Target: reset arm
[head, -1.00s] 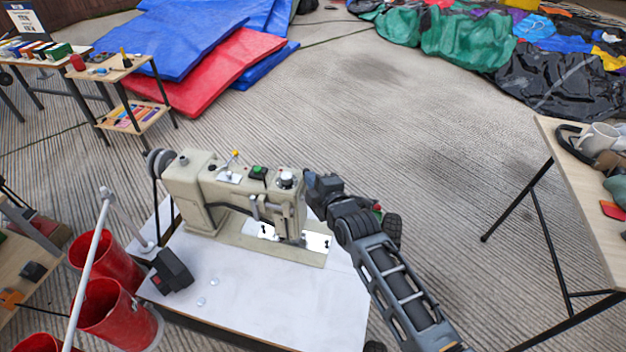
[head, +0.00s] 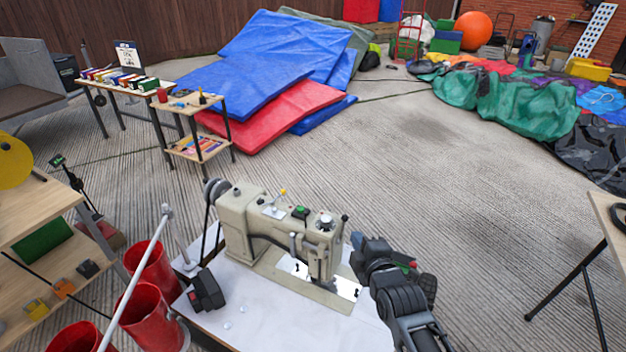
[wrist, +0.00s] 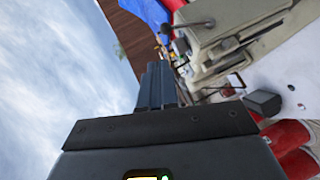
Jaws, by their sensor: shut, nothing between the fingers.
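My arm reaches up from the bottom right of the head view, beside the right end of a beige sewing machine (head: 290,240). My gripper (head: 358,240) is at its far end, close to the machine's head; I cannot tell from the head view whether it touches. In the wrist view my gripper (wrist: 158,85) has its dark fingers together with nothing between them. The sewing machine also shows there, tilted, at the upper right (wrist: 235,35).
The machine stands on a white-topped table (head: 270,318). Red buckets (head: 150,270) stand at its left. A small shelf (head: 195,145) and blue and red mats (head: 270,105) lie beyond. A wooden table (head: 606,215) is at the right. The concrete between is clear.

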